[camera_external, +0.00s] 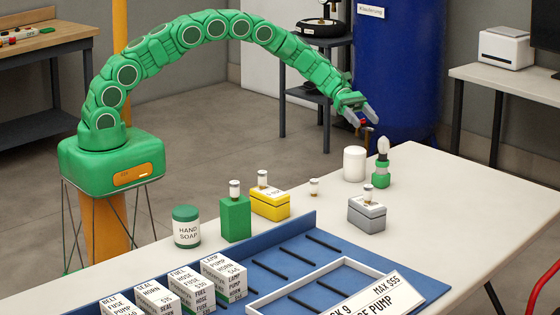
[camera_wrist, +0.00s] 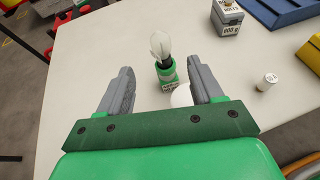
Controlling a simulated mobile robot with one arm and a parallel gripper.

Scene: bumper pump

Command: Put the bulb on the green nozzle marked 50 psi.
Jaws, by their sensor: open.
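The bulb (camera_external: 383,146) is pale and pear-shaped. It stands upright on a dark neck above a small green piece (camera_external: 381,180) near the table's far edge. In the wrist view the bulb (camera_wrist: 160,44) and the green piece (camera_wrist: 167,75) appear between and beyond my fingertips. The green piece carries a label too small to read, so I cannot tell whether it is the 50 psi nozzle. My gripper (camera_external: 366,114) is open and empty, above and left of the bulb in the external view. Its fingers (camera_wrist: 160,70) are spread wide, not touching the bulb.
A grey box (camera_external: 367,214), small capped cylinder (camera_external: 314,188), yellow box (camera_external: 269,204) and green box (camera_external: 235,219) stand nearer. A blue tray (camera_external: 302,226) lies in front.

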